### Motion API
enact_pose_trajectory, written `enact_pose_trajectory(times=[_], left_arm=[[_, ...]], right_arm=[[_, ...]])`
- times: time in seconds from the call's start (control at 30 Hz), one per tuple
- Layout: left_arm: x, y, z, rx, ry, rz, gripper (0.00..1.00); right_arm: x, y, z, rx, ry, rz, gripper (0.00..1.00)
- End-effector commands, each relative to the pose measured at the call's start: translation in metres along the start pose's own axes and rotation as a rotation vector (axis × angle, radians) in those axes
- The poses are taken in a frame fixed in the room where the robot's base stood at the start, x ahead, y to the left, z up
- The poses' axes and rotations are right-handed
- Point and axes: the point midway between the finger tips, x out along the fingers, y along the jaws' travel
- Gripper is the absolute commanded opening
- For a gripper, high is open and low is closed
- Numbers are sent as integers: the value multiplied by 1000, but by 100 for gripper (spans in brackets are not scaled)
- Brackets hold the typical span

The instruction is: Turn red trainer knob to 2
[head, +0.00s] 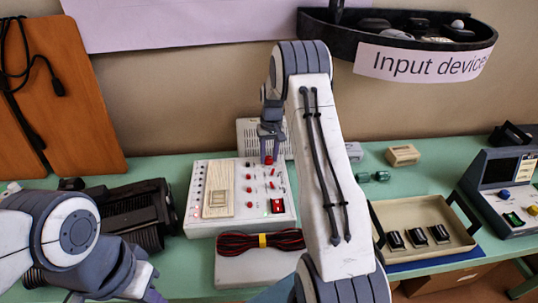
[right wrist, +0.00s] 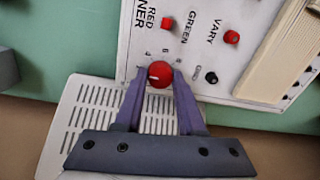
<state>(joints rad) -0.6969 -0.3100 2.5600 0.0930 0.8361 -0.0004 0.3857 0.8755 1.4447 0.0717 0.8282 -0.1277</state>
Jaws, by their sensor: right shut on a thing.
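The trainer (head: 245,222) is a white panel with a breadboard, switches and red knobs, lying on the green table in the head view. My right gripper (head: 269,154) reaches down over its back edge. In the right wrist view, the two purple fingers of my right gripper (right wrist: 159,84) are shut on the round red knob (right wrist: 160,73), one on each side. A pale mark shows on the knob's left part. Small dial figures stand around it, too small to read surely; the word RED is printed nearby. My left gripper (head: 145,288) is low at the left, partly cut off.
A grey vented box (head: 250,136) stands behind the trainer. A coiled red and black cable (head: 260,241) lies in front. A beige tray (head: 425,212) with black parts is at right, and a black device (head: 135,212) is at left.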

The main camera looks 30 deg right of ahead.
Motion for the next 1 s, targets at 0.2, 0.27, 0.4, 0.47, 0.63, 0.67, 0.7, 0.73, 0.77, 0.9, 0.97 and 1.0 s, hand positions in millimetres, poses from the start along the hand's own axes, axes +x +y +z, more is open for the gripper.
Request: enact_pose_trajectory(times=[0.2,0.27,0.4,0.47,0.63,0.67,0.7,0.73,0.77,0.9,0.97,1.0], left_arm=[[-1,0,0,0,0,0,0],[-1,0,0,0,0,0,0],[-1,0,0,0,0,0,0],[-1,0,0,0,0,0,0],[-1,0,0,0,0,0,0],[-1,0,0,0,0,0,0],[-1,0,0,0,0,0,0],[-1,0,0,0,0,0,0],[-1,0,0,0,0,0,0],[-1,0,0,0,0,0,0],[-1,0,0,0,0,0,0],[-1,0,0,0,0,0,0]], right_arm=[[-2,0,-2,-46,3,1,0],[-2,0,-2,-51,3,1,0],[-2,0,-2,-54,3,1,0],[-2,0,-2,-54,3,1,0],[-2,0,-2,-53,4,1,0],[-2,0,-2,-53,4,1,50],[-2,0,-2,-53,4,1,65],[-2,0,-2,-53,3,1,68],[-2,0,-2,-53,3,1,68],[-1,0,-1,-53,1,1,68],[-1,0,-1,-53,0,1,68],[-1,0,-1,-53,0,1,68]])
